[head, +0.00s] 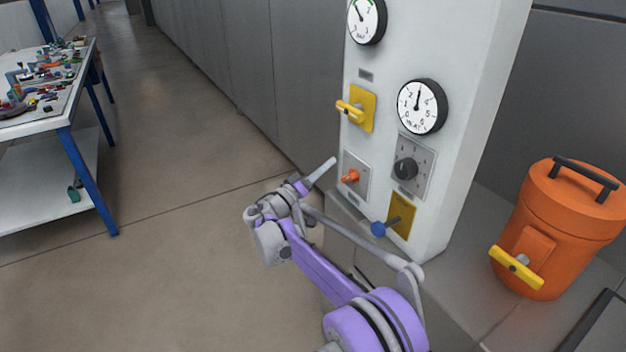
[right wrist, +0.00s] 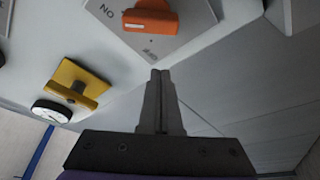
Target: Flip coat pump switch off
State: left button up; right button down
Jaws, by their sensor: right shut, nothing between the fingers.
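The switch panel is a white cabinet (head: 455,120). An orange switch (head: 350,176) sits on a grey plate at its lower left; I cannot read its label in the head view. In the right wrist view the orange switch (right wrist: 150,17) is at the top, with "ON" printed upside down beside its plate's left corner. My right gripper (head: 331,164) is shut and empty, just left of the orange switch in the head view. In the right wrist view its fingertips (right wrist: 160,74) end just below the plate's edge, apart from the switch. My left gripper is not in view.
An orange canister (head: 570,225) stands at the right. A cluttered table (head: 58,105) is far left. The floor between is clear.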

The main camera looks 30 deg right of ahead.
aim_at(350, 177)
jog(key=shift+x, duration=1.05)
jog(key=shift+s+a+f+b, duration=0.1)
jog(key=shift+s+f+b, duration=0.35)
jog(key=shift+s+f, duration=1)
jog(key=shift+f, duration=0.05)
